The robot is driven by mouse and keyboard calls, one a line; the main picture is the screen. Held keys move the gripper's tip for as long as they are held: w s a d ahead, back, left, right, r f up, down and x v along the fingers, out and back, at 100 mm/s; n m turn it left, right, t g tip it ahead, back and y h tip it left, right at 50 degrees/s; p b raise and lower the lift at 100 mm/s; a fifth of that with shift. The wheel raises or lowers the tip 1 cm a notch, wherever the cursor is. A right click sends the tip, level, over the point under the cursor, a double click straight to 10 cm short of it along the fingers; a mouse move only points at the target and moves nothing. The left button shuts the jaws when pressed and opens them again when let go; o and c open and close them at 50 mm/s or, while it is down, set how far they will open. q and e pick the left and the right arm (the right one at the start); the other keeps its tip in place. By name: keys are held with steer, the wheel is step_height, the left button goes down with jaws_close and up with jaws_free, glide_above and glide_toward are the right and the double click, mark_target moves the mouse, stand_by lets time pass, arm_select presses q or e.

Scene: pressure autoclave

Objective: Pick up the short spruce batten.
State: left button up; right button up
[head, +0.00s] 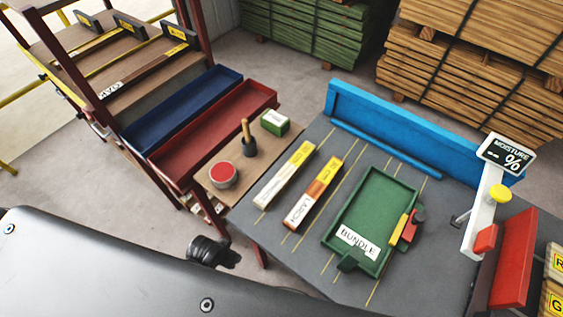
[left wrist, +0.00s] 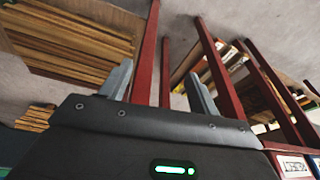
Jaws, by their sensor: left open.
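Two short battens lie side by side on the grey table (head: 300,262) in the head view. The left one is a pale batten (head: 287,172) with a yellow mark and a white end label too small to read; its pale wood looks like spruce. The right one is a red-brown batten (head: 318,188) labelled LARCH. My left gripper (left wrist: 159,78) is open and empty in the left wrist view, its two fingers wide apart, with red posts and shelving beyond them. No batten lies between the fingers. My right gripper is in neither view.
A green BUNDLE tray (head: 337,236) lies right of the battens, a moisture meter (head: 482,210) beyond it. A blue fence (head: 400,125) edges the table's back.

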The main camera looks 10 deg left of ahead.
arm_select(q)
step_height(320, 180, up, 19)
steer(key=w+t+p, duration=0.1)
steer(key=w+p, duration=0.2)
steer(key=p, duration=0.2)
steer(key=m+t+h+p, duration=0.1)
steer(key=m+t+h, duration=0.25)
steer(key=m, duration=0.25)
glide_toward(286, 172)
steer(key=shift+s+a+r+g, duration=0.15)
steer(key=shift+a+r, duration=0.05)
steer(key=shift+r, duration=0.25)
steer(key=shift+s+a+r+g, duration=0.15)
steer(key=shift+a+r, duration=0.1)
steer(key=shift+r, duration=0.2)
steer(key=shift+w+d+f+m, duration=0.1)
steer(key=shift+w+m, duration=0.1)
steer(key=shift+m, duration=0.1)
steer(key=x, duration=0.5)
steer(key=shift+w+d+f, duration=0.1)
steer(key=shift+w+d, duration=0.05)
steer(key=shift+w+d+f, duration=0.15)
steer(key=shift+f, duration=0.15)
steer(key=shift+p+x, duration=0.5)
steer(key=shift+x, duration=1.75)
steer(key=shift+c, duration=0.3)
